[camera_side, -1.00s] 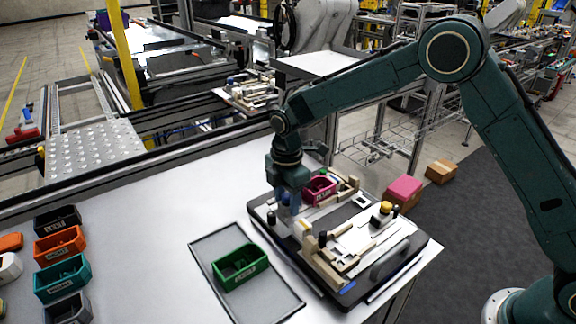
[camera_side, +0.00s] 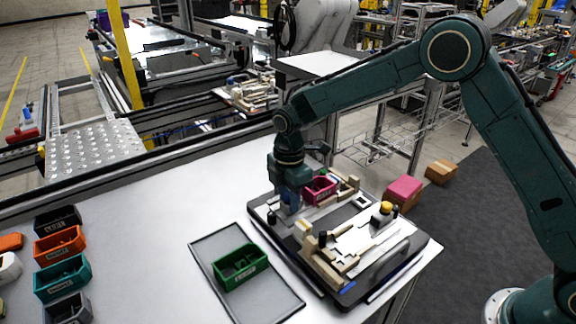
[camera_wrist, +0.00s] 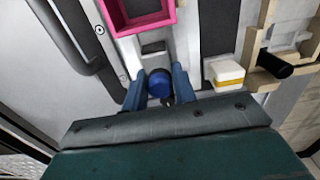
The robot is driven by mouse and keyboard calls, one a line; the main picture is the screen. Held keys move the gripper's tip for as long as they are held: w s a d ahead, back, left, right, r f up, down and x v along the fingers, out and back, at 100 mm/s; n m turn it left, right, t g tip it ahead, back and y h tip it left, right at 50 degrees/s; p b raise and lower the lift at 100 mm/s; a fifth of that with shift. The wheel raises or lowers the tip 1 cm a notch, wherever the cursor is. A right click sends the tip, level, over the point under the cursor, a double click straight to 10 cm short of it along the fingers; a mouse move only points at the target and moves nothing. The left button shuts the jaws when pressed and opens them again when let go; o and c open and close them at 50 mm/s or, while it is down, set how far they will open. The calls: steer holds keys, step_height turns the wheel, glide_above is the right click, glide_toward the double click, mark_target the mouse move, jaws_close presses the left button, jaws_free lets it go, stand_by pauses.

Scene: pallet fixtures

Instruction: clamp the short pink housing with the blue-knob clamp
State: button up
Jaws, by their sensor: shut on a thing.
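The short pink housing (camera_side: 319,189) sits on the pallet fixture (camera_side: 262,209), toward its back. In the wrist view the pink housing (camera_wrist: 150,22) is at the top, partly cut off by the frame edge. The blue knob (camera_wrist: 159,82) of the clamp is just below it, in line with its near wall. My gripper (camera_wrist: 159,90) has its two blue fingers on either side of the knob, shut on it. In the side view my gripper (camera_side: 291,203) is low over the pallet beside the pink housing and hides the knob and clamp.
A green housing (camera_side: 240,267) lies on a grey tray (camera_side: 208,246) beside the pallet. A yellow-topped knob (camera_side: 386,208) and cream blocks stand on the pallet's right half. Several coloured bins line the left of the table. The table between is clear.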

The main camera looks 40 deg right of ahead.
steer(key=shift+d, duration=1)
steer(key=o, duration=0.8)
steer(key=shift+c, duration=0.2)
steer(key=shift+r, duration=0.1)
steer(key=shift+r, duration=3.9)
